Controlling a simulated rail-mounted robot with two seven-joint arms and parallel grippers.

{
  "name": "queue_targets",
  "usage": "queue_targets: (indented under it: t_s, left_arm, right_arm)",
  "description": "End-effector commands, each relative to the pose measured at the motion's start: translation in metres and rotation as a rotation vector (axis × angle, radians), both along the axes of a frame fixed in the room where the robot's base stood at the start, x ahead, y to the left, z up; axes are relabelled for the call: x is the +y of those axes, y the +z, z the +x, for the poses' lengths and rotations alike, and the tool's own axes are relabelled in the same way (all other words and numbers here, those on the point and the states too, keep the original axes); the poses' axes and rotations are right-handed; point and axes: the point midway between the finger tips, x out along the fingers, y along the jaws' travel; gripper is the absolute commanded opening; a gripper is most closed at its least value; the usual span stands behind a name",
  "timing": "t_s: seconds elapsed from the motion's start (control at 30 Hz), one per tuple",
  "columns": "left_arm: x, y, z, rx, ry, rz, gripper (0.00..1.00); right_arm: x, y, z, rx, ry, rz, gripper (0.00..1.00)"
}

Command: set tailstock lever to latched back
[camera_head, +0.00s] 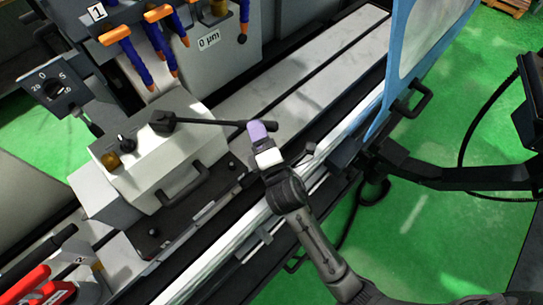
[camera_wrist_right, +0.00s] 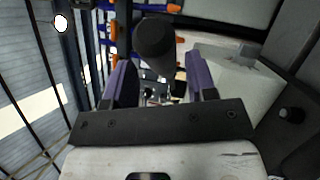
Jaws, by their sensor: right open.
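The tailstock lever (camera_head: 215,122) is a thin black rod with a dark knob. It reaches right from its dark hub on top of the pale tailstock housing (camera_head: 165,145). My right gripper (camera_head: 259,133), with purple fingers, is at the lever's knob end and partly covers it in the head view. In the right wrist view the dark round knob (camera_wrist_right: 154,38) stands between and beyond the two spread purple fingers of the right gripper (camera_wrist_right: 157,68). Gaps show on both sides of the knob. My left gripper is not in view.
A blue-framed door (camera_head: 388,70) with a black handle (camera_head: 413,98) stands right of the gripper. Orange-tipped coolant hoses (camera_head: 150,45) hang at the upper left. A red tool (camera_head: 40,287) lies at the lower left. The machine's pale table (camera_head: 310,65) runs clear behind the lever.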

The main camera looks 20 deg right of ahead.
Motion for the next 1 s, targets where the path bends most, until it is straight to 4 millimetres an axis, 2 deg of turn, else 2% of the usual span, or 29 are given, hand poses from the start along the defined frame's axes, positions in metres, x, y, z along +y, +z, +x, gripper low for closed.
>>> queue_targets:
  t_s: [0.3,0.5,0.7,1.0]
  left_arm:
    - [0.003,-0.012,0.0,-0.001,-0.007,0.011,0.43]
    - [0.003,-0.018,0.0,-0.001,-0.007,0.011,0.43]
    - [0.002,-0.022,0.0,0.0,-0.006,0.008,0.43]
    - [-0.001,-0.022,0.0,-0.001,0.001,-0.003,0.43]
  right_arm:
    - [0.0,-0.017,-0.063,0.001,0.001,0.001,0.52]
    - [0.0,-0.023,-0.095,0.0,0.001,0.002,0.52]
    - [0.0,-0.026,-0.112,-0.001,0.001,0.0,0.52]
    - [0.0,-0.026,-0.118,-0.003,0.002,0.0,0.52]
